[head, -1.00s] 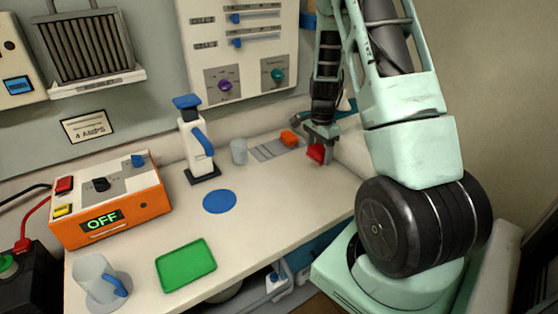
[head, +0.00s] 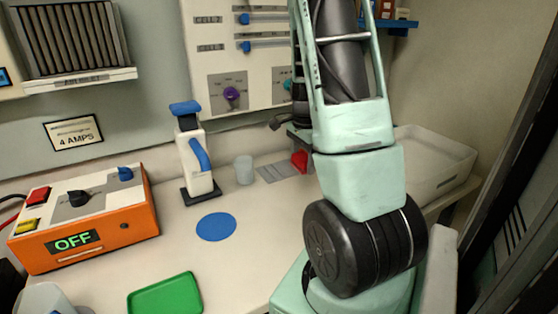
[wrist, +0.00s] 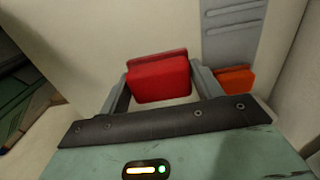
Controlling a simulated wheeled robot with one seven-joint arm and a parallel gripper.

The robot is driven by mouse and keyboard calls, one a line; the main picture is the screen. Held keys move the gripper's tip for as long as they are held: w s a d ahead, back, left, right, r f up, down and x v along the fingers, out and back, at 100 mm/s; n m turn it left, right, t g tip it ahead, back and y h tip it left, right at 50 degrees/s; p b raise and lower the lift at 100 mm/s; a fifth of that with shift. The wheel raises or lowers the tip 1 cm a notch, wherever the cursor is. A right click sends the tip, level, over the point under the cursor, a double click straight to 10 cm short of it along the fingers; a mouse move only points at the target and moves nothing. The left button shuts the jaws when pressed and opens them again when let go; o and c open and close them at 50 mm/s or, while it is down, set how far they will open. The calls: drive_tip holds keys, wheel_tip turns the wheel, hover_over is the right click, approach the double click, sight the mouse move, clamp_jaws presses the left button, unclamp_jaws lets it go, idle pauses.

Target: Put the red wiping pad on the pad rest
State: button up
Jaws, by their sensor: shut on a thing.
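The red wiping pad (head: 299,161) is held in my gripper, near the back right of the worktop, just right of a grey striped plate (head: 272,174). In the wrist view the pad (wrist: 159,80) sits between the two fingers of my gripper (wrist: 161,92), which is shut on it. I cannot tell how high the pad is above the worktop. No label shows which thing is the pad rest. The grey plate also shows in the wrist view (wrist: 232,35), with an orange block (wrist: 234,82) by its end. My arm hides that block in the head view.
A white and blue stand (head: 194,160), a grey cup (head: 244,170) and a blue disc (head: 216,227) are left of the plate. A green tray (head: 166,296) lies in front, an orange OFF box (head: 85,225) at left. A white bin (head: 430,165) stands right.

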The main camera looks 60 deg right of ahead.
drive_tip(key=p, duration=0.3)
hover_over(281, 170)
wheel_tip(281, 170, down, 2)
drive_tip(key=shift+s+a+f, duration=0.1)
drive_tip(key=shift+a, duration=0.05)
wheel_tip(281, 170, down, 4)
drive_tip(key=shift+r+p, duration=0.15)
drive_tip(key=shift+p, duration=0.15)
drive_tip(key=shift+f, duration=0.55)
drive_tip(key=shift+f, duration=0.15)
drive_tip(key=o, duration=1)
drive_tip(key=shift+c, duration=0.2)
